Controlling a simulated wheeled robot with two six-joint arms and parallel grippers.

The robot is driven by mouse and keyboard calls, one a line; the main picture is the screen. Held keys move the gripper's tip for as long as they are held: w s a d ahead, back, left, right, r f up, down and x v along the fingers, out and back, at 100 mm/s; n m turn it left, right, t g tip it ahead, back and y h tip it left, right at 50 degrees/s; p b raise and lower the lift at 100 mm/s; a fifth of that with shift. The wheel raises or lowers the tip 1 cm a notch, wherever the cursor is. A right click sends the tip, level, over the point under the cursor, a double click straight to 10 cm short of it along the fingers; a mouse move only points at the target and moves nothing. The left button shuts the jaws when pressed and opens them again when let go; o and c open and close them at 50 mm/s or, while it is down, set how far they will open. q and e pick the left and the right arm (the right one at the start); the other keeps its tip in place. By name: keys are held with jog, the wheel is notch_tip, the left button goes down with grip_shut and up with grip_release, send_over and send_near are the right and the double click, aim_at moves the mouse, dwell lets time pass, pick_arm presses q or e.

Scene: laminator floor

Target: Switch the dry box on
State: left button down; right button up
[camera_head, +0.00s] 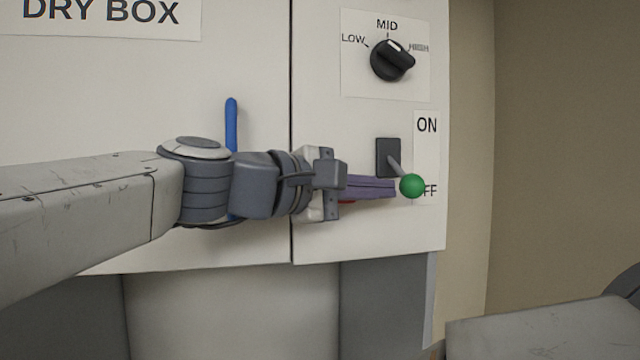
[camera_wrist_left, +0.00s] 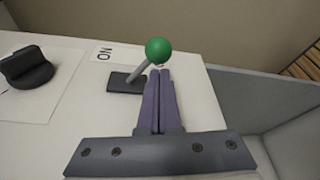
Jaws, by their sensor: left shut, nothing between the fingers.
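The dry box (camera_head: 100,90) is a white cabinet. Its switch is a grey lever with a green ball (camera_head: 411,186) on a dark plate (camera_head: 388,157); the lever slants down toward the OFF label (camera_head: 430,190), which the ball partly covers. My left gripper (camera_head: 394,188) is shut and empty, its purple fingertips close to the ball from the left. In the left wrist view the ball (camera_wrist_left: 158,50) stands just beyond the fingertips (camera_wrist_left: 160,72); I cannot tell whether they touch. My right gripper is not in view.
A black knob (camera_head: 392,60) with LOW, MID and HIGH marks sits above the switch. A blue upright handle (camera_head: 231,125) is behind my left arm. The cabinet's right edge is near the switch, with a beige wall (camera_head: 565,130) beyond.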

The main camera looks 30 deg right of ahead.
pick_arm(q)
jog(key=shift+s+a+r+n+y+p, duration=0.1)
jog(key=shift+s+r+n+y+p, duration=0.2)
jog(key=shift+r+p, duration=0.7)
jog(key=shift+s+r+n+h+p, duration=0.1)
jog(key=shift+r+n+p, duration=0.35)
jog(key=shift+r+p, duration=0.5)
jog(key=shift+s+a+r+n+y+p, duration=0.1)
jog(key=shift+s+r+n+y+p, duration=0.2)
jog(key=shift+r+p, duration=0.65)
jog(key=shift+w+r, duration=0.15)
jog(key=shift+r, duration=0.1)
